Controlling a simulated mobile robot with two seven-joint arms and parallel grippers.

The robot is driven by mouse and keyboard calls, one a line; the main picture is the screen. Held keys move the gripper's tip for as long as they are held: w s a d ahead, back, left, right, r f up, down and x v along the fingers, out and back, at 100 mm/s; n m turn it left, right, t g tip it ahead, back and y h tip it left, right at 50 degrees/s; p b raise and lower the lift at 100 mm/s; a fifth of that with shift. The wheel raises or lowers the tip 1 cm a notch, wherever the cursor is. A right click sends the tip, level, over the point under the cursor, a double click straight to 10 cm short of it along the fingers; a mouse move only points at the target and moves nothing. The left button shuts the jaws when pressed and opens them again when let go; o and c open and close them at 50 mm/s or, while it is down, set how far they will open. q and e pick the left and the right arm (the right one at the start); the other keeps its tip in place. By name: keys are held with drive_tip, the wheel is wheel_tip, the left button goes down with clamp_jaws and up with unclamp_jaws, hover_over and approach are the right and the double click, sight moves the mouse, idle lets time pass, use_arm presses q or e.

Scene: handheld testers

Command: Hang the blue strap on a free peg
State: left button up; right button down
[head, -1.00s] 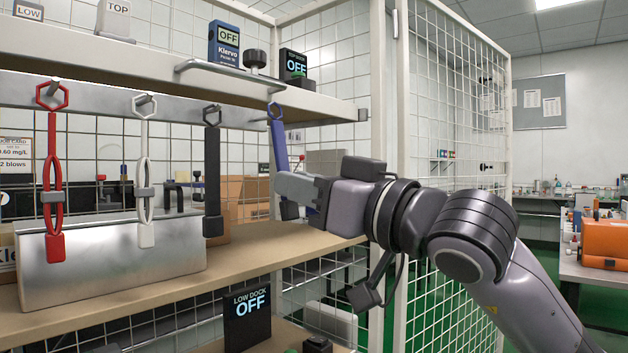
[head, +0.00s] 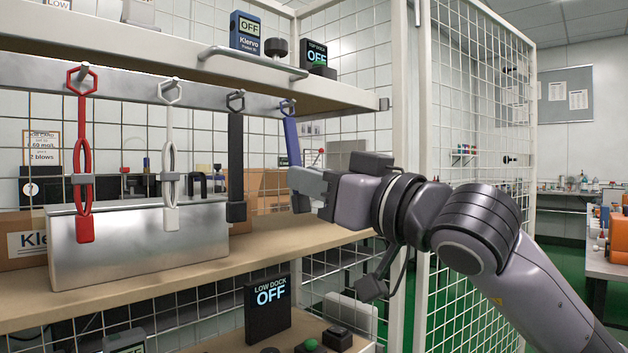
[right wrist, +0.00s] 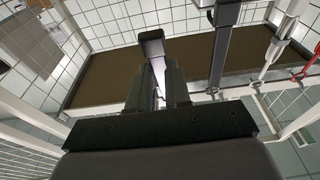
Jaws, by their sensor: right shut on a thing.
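The blue strap (head: 291,142) hangs nearly upright at the right end of the metal peg rail (head: 205,92). Its hexagonal loop (head: 287,106) is at the rightmost peg; I cannot tell for sure whether the loop is around that peg. My right gripper (head: 303,184) is shut on the strap's lower part, and the strap's end shows just below the fingers. In the right wrist view the fingers (right wrist: 158,88) are together, with a dark strap end (right wrist: 151,47) beyond them. My left gripper is not in view.
Red (head: 82,150), white (head: 171,170) and black (head: 236,165) straps hang on the other pegs to the left. A metal box (head: 140,240) stands on the wooden shelf (head: 285,240) below. A white post (head: 402,80) and mesh panel stand close to the right.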

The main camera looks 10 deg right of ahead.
drive_tip(key=c, duration=1)
unclamp_jaws()
